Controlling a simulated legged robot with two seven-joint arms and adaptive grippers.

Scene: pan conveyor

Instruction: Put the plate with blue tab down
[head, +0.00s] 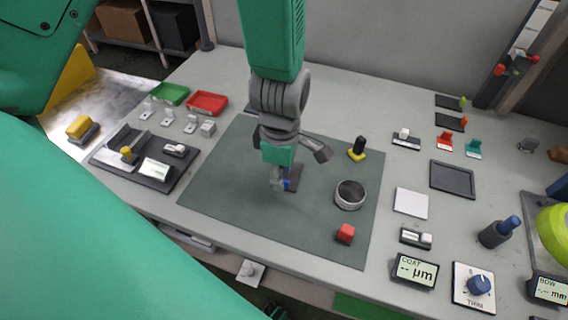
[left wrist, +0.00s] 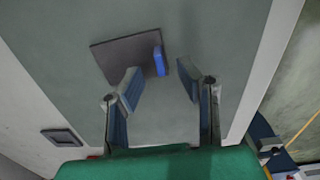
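The plate (left wrist: 120,57) is a thin, dark grey square with an upright blue tab (left wrist: 160,62) near one edge. In the left wrist view it lies just beyond my left fingertips, over the grey-green mat. My left gripper (left wrist: 159,84) is open, its two fingers apart, with the tab ahead of the gap between them and no clear contact. In the head view my left gripper (head: 283,184) points down over the mat and hides most of the plate; the blue tab (head: 288,185) shows beside a finger. I cannot tell whether the plate touches the mat. My right gripper is not in view.
A dark fixture tray (head: 108,160) stands left. Displays and a blue knob (head: 479,285) stand right. The mat's left part is clear.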

